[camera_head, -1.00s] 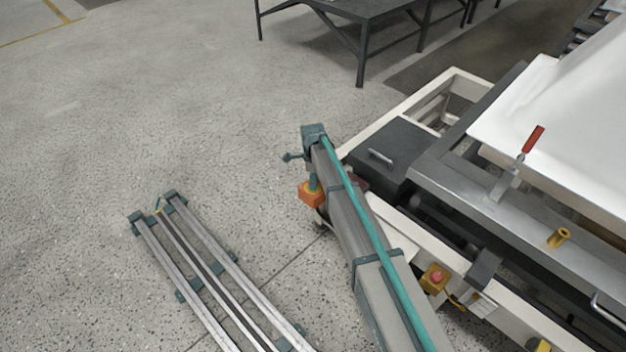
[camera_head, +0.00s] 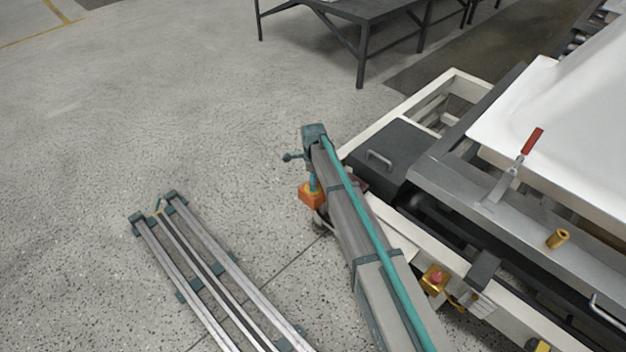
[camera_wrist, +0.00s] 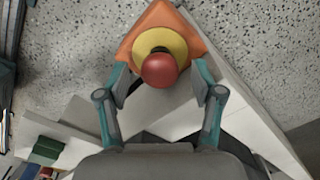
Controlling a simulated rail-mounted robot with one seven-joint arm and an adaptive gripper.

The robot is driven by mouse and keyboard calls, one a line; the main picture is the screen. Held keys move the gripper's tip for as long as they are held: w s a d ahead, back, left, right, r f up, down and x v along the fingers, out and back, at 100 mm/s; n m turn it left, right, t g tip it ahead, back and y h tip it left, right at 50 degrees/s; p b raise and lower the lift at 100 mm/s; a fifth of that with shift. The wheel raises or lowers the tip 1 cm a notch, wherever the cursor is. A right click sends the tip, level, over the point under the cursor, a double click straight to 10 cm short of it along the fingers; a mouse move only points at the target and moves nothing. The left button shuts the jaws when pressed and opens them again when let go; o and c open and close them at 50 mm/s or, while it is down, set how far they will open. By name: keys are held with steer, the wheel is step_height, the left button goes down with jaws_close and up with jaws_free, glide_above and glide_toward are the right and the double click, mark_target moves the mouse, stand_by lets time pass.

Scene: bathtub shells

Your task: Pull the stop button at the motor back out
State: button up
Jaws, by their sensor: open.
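In the wrist view the stop button has a red round knob (camera_wrist: 159,70) on a yellow disc (camera_wrist: 172,42), set on an orange box (camera_wrist: 136,32). My gripper (camera_wrist: 160,83) is open, with one teal-and-grey finger on each side of the knob. A gap shows between the knob and each finger; I cannot tell how deep the fingers reach along it. In the head view the orange box (camera_head: 311,197) is beside the machine, just left of my arm. A teal part of my gripper shows just above it, and the knob is hidden there. I cannot make out the motor.
Another red button (camera_head: 436,277) sits on a yellow box on the machine's front beam. A red-handled clamp (camera_head: 532,140) stands on the machine frame (camera_head: 470,185). Metal rails (camera_head: 190,270) lie on the floor at left. A dark table (camera_head: 375,12) stands behind; open floor lies between.

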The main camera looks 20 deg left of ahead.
steer(key=shift+r+p, duration=2.2)
steer(key=shift+r, duration=0.85)
